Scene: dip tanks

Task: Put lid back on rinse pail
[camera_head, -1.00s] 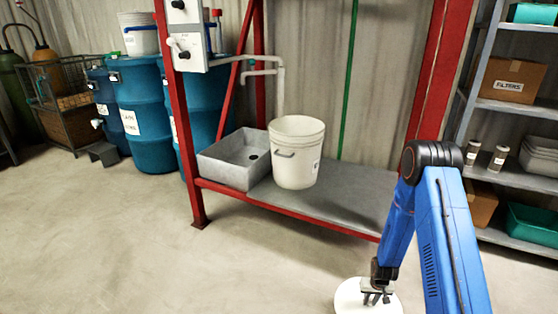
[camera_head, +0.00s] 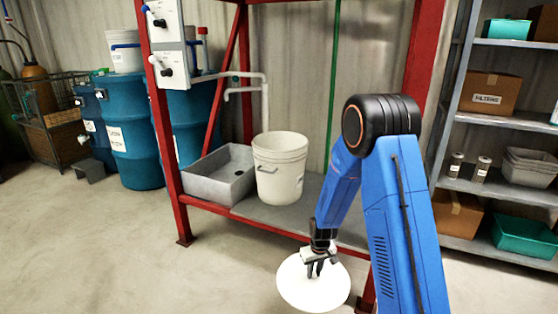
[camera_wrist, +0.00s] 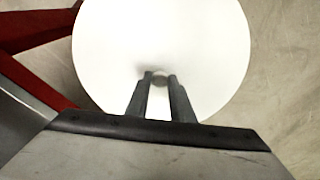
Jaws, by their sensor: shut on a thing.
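The rinse pail (camera_head: 279,170) is a white bucket with a handle on its side. It stands upright and open-topped on the low grey shelf, beside the sink. The lid (camera_head: 298,290) is a round white disc. My gripper (camera_head: 318,268) is shut on the middle of the lid and holds it in front of the shelf, lower in the picture and right of the pail. In the wrist view the two fingers (camera_wrist: 160,80) close on a small knob at the lid's centre, and the lid (camera_wrist: 200,40) fills the upper middle. The pail is not visible there.
A red frame (camera_head: 165,130) carries the grey shelf (camera_head: 250,212); its front post and edge rail are obstacles. A grey sink (camera_head: 222,180) with pipes above stands left of the pail. Blue drums (camera_head: 130,140) stand further left. Shelving (camera_head: 500,118) is at the right. The floor in front is clear.

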